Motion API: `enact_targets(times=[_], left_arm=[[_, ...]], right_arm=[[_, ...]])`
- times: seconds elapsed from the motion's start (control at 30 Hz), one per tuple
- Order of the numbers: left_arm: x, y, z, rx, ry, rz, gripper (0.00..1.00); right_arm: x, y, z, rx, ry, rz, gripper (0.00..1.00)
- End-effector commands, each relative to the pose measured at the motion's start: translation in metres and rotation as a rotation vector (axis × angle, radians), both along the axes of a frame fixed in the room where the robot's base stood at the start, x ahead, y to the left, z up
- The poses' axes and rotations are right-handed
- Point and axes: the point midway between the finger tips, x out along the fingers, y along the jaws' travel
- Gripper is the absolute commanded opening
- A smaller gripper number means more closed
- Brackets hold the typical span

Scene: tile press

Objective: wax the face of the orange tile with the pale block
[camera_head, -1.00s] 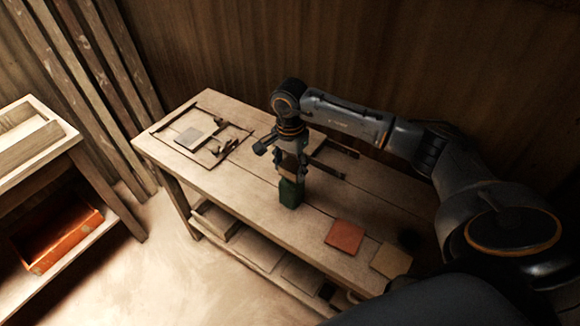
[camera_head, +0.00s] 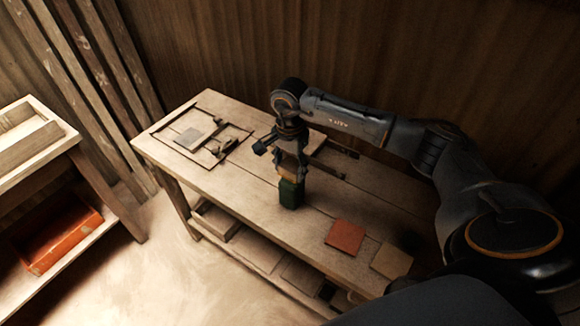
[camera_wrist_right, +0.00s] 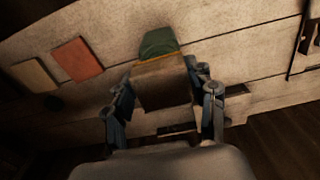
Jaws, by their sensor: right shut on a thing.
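The orange tile (camera_head: 345,236) lies flat near the front edge of the bench, to the right of my right gripper; it also shows in the wrist view (camera_wrist_right: 78,60). My right gripper (camera_head: 290,165) points down over the middle of the bench and is shut on the pale block (camera_head: 288,174). In the wrist view the pale block (camera_wrist_right: 163,85) sits between the fingers, its near face in shadow. A green block (camera_head: 291,193) is directly below it; I cannot tell whether they touch. My left gripper is not in view.
A tan tile (camera_head: 391,261) lies to the right of the orange one. At the bench's left end a grey tile (camera_head: 188,138) lies in a framed area with dark bars. A wooden strip and dark rails lie behind my right gripper. The bench (camera_head: 250,203) is bare between the green block and orange tile.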

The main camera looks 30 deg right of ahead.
Motion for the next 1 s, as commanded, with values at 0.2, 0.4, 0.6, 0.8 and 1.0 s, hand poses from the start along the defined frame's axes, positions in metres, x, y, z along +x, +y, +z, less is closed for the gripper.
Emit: enact_targets(times=[0.2, 0.4, 0.6, 0.8, 1.0], left_arm=[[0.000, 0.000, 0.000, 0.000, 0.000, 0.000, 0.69], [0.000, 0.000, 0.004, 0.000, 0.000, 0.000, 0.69], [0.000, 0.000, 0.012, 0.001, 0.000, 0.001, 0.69], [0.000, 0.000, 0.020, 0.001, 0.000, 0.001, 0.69], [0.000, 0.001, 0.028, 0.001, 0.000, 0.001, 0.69]], right_arm=[[-0.001, 0.000, -0.002, 0.000, 0.004, 0.001, 0.31], [-0.001, 0.000, 0.005, 0.000, 0.003, 0.001, 0.31], [0.000, 0.000, 0.021, -0.001, 0.002, 0.000, 0.31], [0.000, 0.000, 0.038, 0.000, 0.000, 0.001, 0.31], [0.000, 0.000, 0.054, 0.000, 0.001, 0.001, 0.31]])
